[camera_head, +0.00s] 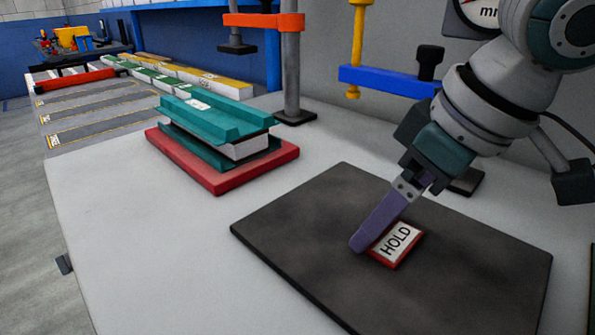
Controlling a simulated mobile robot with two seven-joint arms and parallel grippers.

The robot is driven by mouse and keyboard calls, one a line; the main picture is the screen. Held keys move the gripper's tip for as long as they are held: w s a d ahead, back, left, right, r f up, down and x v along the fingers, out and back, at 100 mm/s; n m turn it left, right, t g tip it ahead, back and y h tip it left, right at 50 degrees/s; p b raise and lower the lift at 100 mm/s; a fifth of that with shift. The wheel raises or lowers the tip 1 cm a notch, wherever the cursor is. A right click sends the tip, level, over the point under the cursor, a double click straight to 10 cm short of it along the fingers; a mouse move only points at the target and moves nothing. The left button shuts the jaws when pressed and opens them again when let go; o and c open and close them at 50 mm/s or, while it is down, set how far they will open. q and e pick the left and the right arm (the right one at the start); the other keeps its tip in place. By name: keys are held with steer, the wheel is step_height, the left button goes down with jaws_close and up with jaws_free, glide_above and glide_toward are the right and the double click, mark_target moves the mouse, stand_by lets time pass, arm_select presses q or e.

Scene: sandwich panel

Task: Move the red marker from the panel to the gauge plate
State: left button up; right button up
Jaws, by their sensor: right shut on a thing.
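The red marker (396,245) has a white face reading HOLD and is at the dark gauge plate (300,235), over its middle. My right gripper (362,240) comes down from the upper right with its purple finger along the marker's left edge, shut on it. The far finger is hidden. I cannot tell whether the marker touches the plate or is just above it. The panel (215,118), with teal upper and lower skins and a white core, sits on a red base (225,183) to the left. My left gripper is not in view.
A clamp stand with an orange arm (265,21) rises behind the panel. A blue bar (385,81) with a yellow post (357,50) and a dial gauge (478,12) stand behind the plate. The white table's (130,255) front left is clear.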

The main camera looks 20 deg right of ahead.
steer(key=o, duration=1.1)
steer(key=shift+r, duration=0.15)
steer(key=p+v, duration=0.3)
steer(key=v, duration=0.9)
